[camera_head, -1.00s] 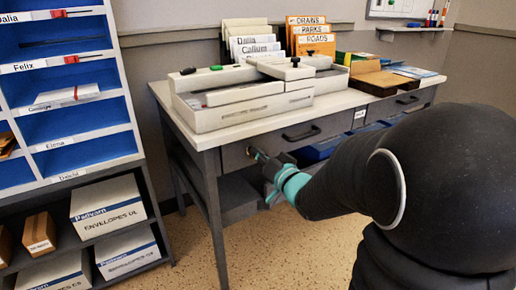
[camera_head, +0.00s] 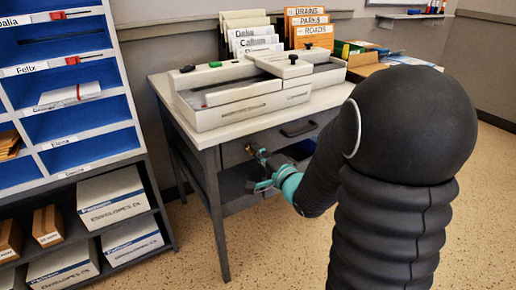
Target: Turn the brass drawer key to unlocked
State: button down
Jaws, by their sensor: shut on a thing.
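The brass drawer key (camera_head: 251,149) is a small brass-coloured spot at the left end of the grey desk drawer (camera_head: 236,156), below the desk top. My gripper (camera_head: 262,159) reaches in from the right at the drawer front, with its tips shut on the key. The fingers cover most of the key, and it is too small to tell which way it is turned. The drawer front looks flush with the desk.
The desk top (camera_head: 226,131) carries a white letter machine (camera_head: 240,117) and files. The drawer's black handle (camera_head: 298,129) is right of the key. A blue pigeonhole shelf (camera_head: 92,119) stands left. Floor (camera_head: 264,245) in front of the desk is clear.

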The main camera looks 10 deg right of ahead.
jog(key=shift+m, duration=0.5)
jog(key=c, duration=1.3)
grip_release()
jog(key=shift+f, duration=0.1)
